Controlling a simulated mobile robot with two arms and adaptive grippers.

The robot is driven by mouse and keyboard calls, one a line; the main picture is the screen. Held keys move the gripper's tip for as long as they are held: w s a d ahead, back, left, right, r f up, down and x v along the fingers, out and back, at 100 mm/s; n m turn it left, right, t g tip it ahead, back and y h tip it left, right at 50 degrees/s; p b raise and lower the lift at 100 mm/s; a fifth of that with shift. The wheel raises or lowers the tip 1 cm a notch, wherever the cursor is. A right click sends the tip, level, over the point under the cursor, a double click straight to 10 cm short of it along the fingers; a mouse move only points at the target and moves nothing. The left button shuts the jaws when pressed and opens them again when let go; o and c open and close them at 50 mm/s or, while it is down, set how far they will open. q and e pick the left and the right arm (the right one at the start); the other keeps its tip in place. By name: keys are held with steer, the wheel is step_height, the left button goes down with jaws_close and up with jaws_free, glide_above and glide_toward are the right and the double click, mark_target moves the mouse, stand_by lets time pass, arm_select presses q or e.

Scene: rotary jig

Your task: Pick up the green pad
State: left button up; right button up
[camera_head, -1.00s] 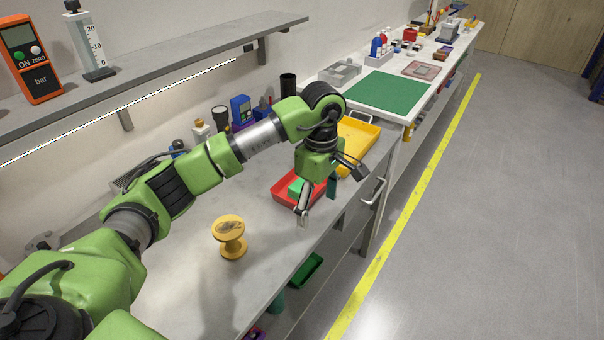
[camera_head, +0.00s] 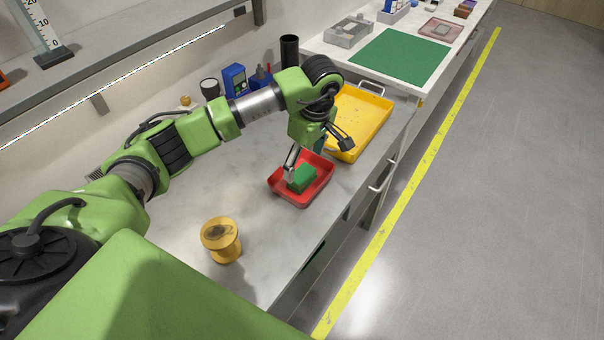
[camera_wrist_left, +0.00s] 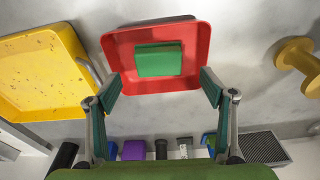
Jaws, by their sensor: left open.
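The green pad (camera_head: 302,178) is a small block lying in a shallow red tray (camera_head: 290,199) on the grey bench. In the left wrist view the pad (camera_wrist_left: 159,60) sits near the middle of the red tray (camera_wrist_left: 196,41), ahead of and between the fingers. My left gripper (camera_head: 318,155) is above the back part of the tray, its fingers spread wide and empty. In the left wrist view the left gripper (camera_wrist_left: 159,90) has its fingertips apart near the tray's edge. My right gripper is not in view.
A yellow tray (camera_head: 362,112) stands just beyond the red tray. A yellow spool (camera_head: 222,240) stands nearer on the bench. A blue device (camera_head: 235,82) and a black cylinder (camera_head: 290,52) stand along the wall. A green mat (camera_head: 402,57) lies on the far white table.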

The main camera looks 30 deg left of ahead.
mark_target(302, 173)
arm_select(q)
steer(key=shift+a+f+p, duration=0.1)
steer(key=shift+f+p, duration=0.45)
steer(key=shift+f, duration=0.35)
steer(key=f, duration=0.1)
steer(key=f+p, duration=0.1)
steer(key=f, duration=0.1)
steer(key=shift+w+a+f, duration=0.15)
steer(key=shift+a+f, duration=0.1)
steer(key=shift+f, duration=0.25)
steer(key=c, duration=1.2)
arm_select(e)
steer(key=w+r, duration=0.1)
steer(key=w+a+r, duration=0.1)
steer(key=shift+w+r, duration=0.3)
